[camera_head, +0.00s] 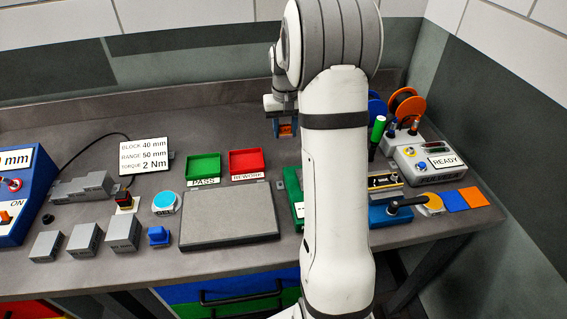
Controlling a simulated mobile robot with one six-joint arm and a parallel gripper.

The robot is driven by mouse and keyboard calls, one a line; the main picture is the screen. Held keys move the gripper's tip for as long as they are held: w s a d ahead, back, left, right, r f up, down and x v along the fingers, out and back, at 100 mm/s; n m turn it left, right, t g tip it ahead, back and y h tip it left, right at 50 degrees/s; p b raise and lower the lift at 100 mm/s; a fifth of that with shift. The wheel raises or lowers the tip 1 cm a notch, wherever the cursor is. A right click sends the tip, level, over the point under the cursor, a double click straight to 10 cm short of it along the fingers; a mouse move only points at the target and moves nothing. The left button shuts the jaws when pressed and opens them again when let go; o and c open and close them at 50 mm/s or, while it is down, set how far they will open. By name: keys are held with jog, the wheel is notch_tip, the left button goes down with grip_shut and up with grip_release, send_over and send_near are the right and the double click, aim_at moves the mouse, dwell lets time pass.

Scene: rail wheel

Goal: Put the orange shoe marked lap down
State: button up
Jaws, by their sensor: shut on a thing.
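My gripper (283,122) hangs above the rear middle of the grey bench, left of my upright arm. It is shut on a small orange block (287,130), which looks like the orange shoe. The shoe is held between the fingers and appears clear of the bench top. Any marking on it is too small to read. A flat orange square (473,197) and a flat blue square (453,201) lie side by side at the right front of the bench.
A green PASS tray (203,168) and a red REWORK tray (247,163) stand left of my gripper. A grey plate (230,215) lies in front of them. A READY tester (430,155), a blue fixture with a black lever (393,212) and spools (407,107) crowd the right side.

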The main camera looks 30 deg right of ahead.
aim_at(285, 160)
jog(key=shift+f+p, duration=0.55)
jog(key=shift+f, duration=4.2)
jog(key=o, duration=1)
jog(key=shift+r, duration=0.15)
notch_tip(285, 160, up, 12)
jog(key=shift+f+b, duration=0.1)
jog(key=shift+b, duration=0.4)
jog(key=s+a+r+n+t, duration=0.1)
jog(key=s+a+r, duration=0.3)
jog(key=s+a, duration=0.3)
jog(key=s+a+r+n+t, duration=0.1)
jog(key=s+a+r, duration=0.3)
jog(key=s, duration=0.5)
jog(key=shift+n+t, duration=0.6)
jog(key=shift+s+a+f, duration=0.4)
jog(key=shift+s+a, duration=0.5)
jog(key=shift+s, duration=0.8)
jog(key=shift+s+a+f, duration=0.45)
jog(key=shift+s+a, duration=0.45)
jog(key=shift+s, duration=0.75)
jog(key=shift+s+a+f, duration=0.4)
jog(key=shift+s+a, duration=0.5)
jog(key=shift+s, duration=0.8)
